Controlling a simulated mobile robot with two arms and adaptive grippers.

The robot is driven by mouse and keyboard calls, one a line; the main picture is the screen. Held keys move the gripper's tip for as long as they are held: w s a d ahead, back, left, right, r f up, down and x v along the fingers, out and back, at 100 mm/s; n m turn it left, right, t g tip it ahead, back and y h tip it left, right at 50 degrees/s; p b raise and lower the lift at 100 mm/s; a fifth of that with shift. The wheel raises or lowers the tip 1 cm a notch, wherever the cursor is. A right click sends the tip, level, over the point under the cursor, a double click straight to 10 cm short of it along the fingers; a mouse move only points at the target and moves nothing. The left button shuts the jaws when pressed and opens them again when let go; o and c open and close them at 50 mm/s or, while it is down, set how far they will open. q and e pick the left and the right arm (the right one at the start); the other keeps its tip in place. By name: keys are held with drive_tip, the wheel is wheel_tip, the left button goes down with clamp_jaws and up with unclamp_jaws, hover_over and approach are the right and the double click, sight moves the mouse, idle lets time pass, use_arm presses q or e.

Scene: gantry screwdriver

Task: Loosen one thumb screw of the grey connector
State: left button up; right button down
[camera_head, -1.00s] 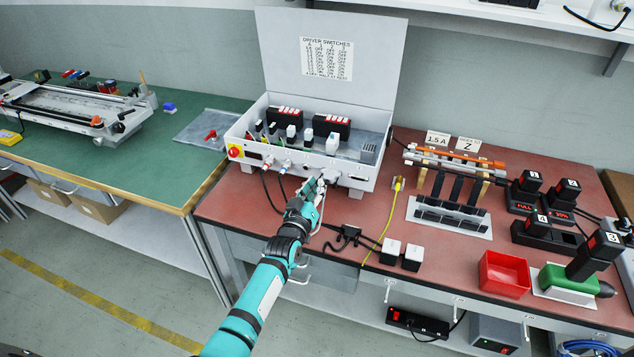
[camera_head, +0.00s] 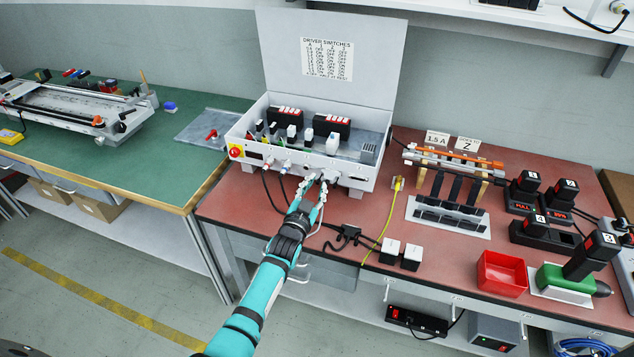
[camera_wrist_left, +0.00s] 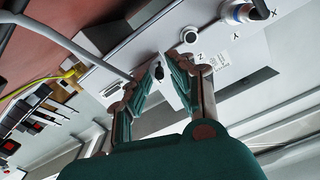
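The grey connector (camera_head: 331,177) sits on the front panel of the open white control box, partly hidden by my left gripper. My left gripper (camera_head: 316,181) is at the connector, with its two fingers spread apart. In the left wrist view, the fingers (camera_wrist_left: 165,72) stand on either side of a small light-grey piece with a dark round knob-like part (camera_wrist_left: 158,72). I cannot tell whether this is the thumb screw, or whether the fingertips touch it. My right gripper is not in view.
The control box (camera_head: 250,160) has cables hanging from its front. A pale cable (camera_wrist_left: 85,50) crosses close beside the left fingers. Two white-topped blocks (camera_head: 402,255) and a red bin (camera_head: 503,274) stand further right.

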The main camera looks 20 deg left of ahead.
use_arm(q)
drive_tip(key=m+b, duration=0.1)
drive_tip(key=m, duration=0.4)
drive_tip(key=shift+f, duration=0.2)
drive_tip(key=m+b, duration=0.1)
drive_tip(key=m, duration=0.3)
drive_tip(key=shift+m, duration=0.3)
drive_tip(key=shift+r+m, duration=0.1)
drive_tip(key=shift+m, duration=0.4)
drive_tip(key=m+b, duration=0.1)
drive_tip(key=m, duration=0.1)
drive_tip(key=m+b, duration=0.1)
drive_tip(key=shift+f+m, duration=0.2)
drive_tip(key=shift+m, duration=0.2)
drive_tip(key=m+b, duration=0.1)
drive_tip(key=m, duration=0.2)
drive_tip(key=shift+r, duration=0.1)
drive_tip(key=m, duration=0.3)
drive_tip(key=shift+r, duration=0.2)
clamp_jaws()
